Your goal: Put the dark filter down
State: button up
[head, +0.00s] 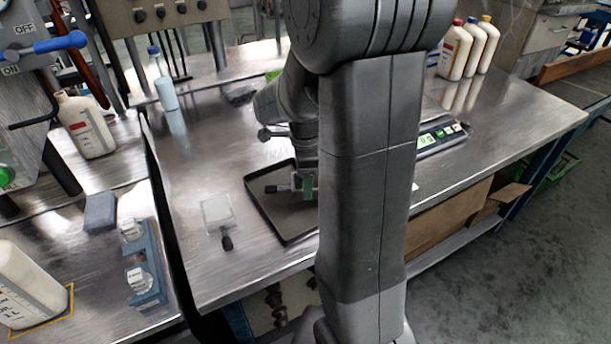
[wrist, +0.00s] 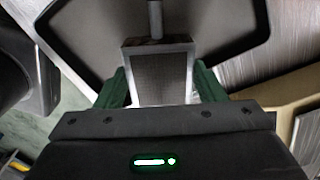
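The dark filter (wrist: 159,77) has a dark mesh in a light metal frame. It sits between the green fingers of my gripper (wrist: 160,88) in the wrist view, with both fingers against its sides. Its handle points away from the gripper, over the black tray (wrist: 85,40). In the head view my gripper (head: 306,190) is low at the black tray (head: 262,215), with the filter's dark handle (head: 276,188) pointing left. My arm hides the tray's right part. I cannot tell whether the filter touches the tray floor.
A pale filter (head: 217,212) with a black handle lies on the steel table left of the tray. A scale (head: 440,134) with a green display stands to the right. A clear bottle (head: 162,80) and several white bottles (head: 456,50) stand farther back. Table left of the tray is mostly clear.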

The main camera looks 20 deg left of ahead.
jog(key=o, duration=0.4)
jog(key=shift+o, duration=0.2)
jog(key=shift+r, duration=0.1)
notch_tip(320, 180, up, 13)
jog(key=p, duration=0.2)
notch_tip(320, 180, down, 12)
jog(key=shift+f+b, duration=0.1)
jog(key=shift+b, duration=0.6)
jog(key=shift+f, duration=0.15)
